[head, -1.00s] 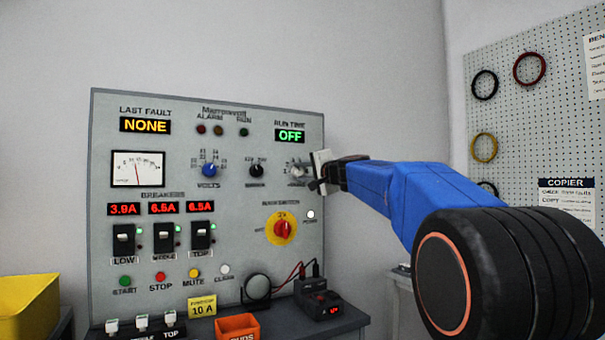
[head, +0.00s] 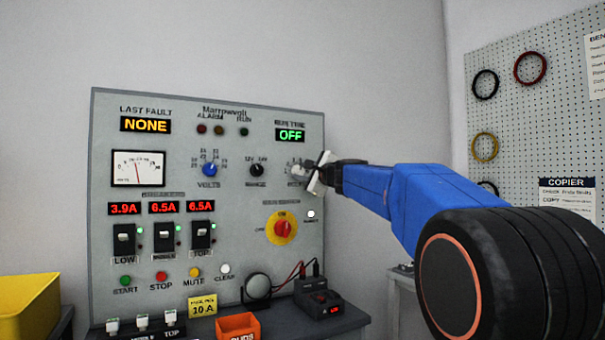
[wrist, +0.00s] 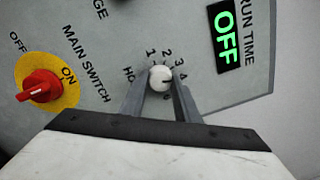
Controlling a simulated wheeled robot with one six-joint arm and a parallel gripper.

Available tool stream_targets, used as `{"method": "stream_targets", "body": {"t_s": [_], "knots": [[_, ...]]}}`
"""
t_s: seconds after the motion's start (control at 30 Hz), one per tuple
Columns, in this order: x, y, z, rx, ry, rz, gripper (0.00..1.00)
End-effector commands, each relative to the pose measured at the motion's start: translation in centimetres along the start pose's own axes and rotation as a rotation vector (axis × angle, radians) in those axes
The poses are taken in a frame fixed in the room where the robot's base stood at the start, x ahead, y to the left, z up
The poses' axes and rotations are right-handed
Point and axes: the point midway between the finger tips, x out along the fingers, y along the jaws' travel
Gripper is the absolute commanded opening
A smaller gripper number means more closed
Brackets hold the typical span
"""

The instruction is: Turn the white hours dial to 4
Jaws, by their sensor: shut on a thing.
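The white hours dial (wrist: 160,78) is on the grey panel, ringed by printed numbers, with 1 to 4 readable. A short dark mark on its right side points roughly toward the 4; the exact alignment is hard to tell at this size. My gripper (wrist: 161,82) has one finger on each side of the dial and is shut on it. In the head view my gripper (head: 318,174) is at the panel's right edge, partly covering the dial and its scale.
The red main switch (wrist: 40,88) on its yellow plate is near the dial. The green run time display (head: 290,135) reads OFF above it. The blue volts dial (head: 209,170) and black range dial (head: 256,171) are to the left. Free space lies right of the panel.

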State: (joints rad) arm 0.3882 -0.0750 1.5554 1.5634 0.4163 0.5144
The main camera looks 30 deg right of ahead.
Motion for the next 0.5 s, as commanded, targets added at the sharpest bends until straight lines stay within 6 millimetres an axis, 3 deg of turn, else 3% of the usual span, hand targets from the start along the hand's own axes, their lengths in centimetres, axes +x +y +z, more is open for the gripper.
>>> {"method": "stream_targets", "body": {"t_s": [0.5], "knots": [[0.02,0.18,-0.16,0.038,0.005,0.0,0.06]]}}
